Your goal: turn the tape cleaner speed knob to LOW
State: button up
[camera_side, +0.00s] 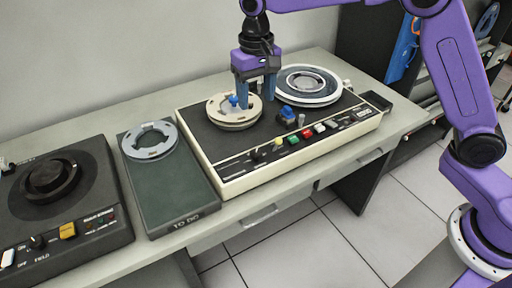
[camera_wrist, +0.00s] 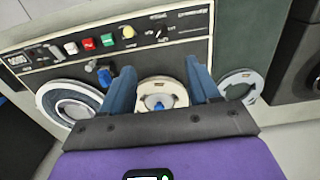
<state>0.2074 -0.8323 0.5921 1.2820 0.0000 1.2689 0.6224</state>
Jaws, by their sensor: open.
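The tape cleaner (camera_side: 222,184) appears to be the cream-edged machine with a black top and two reels. A small dark knob with a light pointer line (camera_wrist: 161,33) sits on its front panel beside the yellow button; its label is too small to read, and it is tiny in the side view. My gripper (camera_side: 255,102) is open and empty, pointing down at the smaller cream reel (camera_side: 225,117). In the wrist view my gripper (camera_wrist: 160,82) has its fingers spread either side of that reel's blue hub (camera_wrist: 158,106). The fingers are away from the dark knob.
A blue knob (camera_side: 287,113) stands on the deck by the larger reel (camera_side: 308,84). Coloured buttons (camera_side: 293,139) line the panel. Left are a green TO DO tray (camera_side: 168,185) with a grey reel (camera_side: 150,139), and a dark FIELD unit (camera_side: 82,215).

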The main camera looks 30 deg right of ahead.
aim_at(256, 152)
notch_tip(256, 152, down, 17)
jog(key=shift+f, duration=0.2)
dwell(0.5)
jog(key=c, duration=1)
jog(key=shift+c, duration=0.2)
